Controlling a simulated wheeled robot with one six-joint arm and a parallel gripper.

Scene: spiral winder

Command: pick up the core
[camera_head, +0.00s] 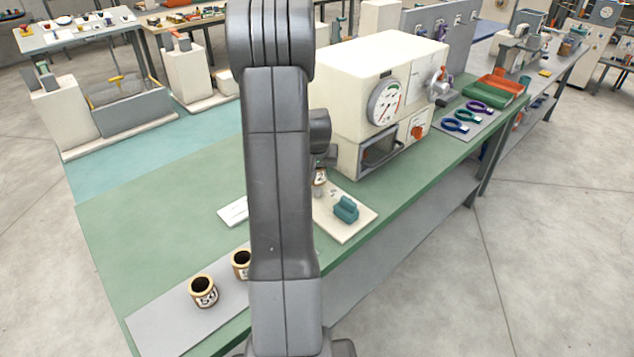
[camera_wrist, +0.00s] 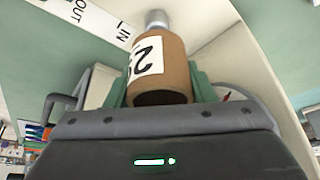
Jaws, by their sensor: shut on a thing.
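My gripper (camera_wrist: 162,84) is shut on a brown cylindrical core (camera_wrist: 168,68) with a white label in the wrist view. Its two green fingers sit on either side of the core. A grey metal post (camera_wrist: 157,19) shows just beyond the core's far end; I cannot tell whether they touch. In the head view, part of the held core (camera_head: 319,178) shows beside my arm, over or on a cream plate (camera_head: 357,224). My arm hides most of the gripper there. Two other labelled cores, one left (camera_head: 203,291) and one partly hidden (camera_head: 241,264), stand on a grey mat (camera_head: 165,325).
A cream machine (camera_head: 350,70) with a dial stands close behind the gripper. A teal block (camera_head: 346,208) sits on the cream plate. A white card (camera_head: 233,211) lies left of my arm. The green bench (camera_head: 150,235) is clear farther left.

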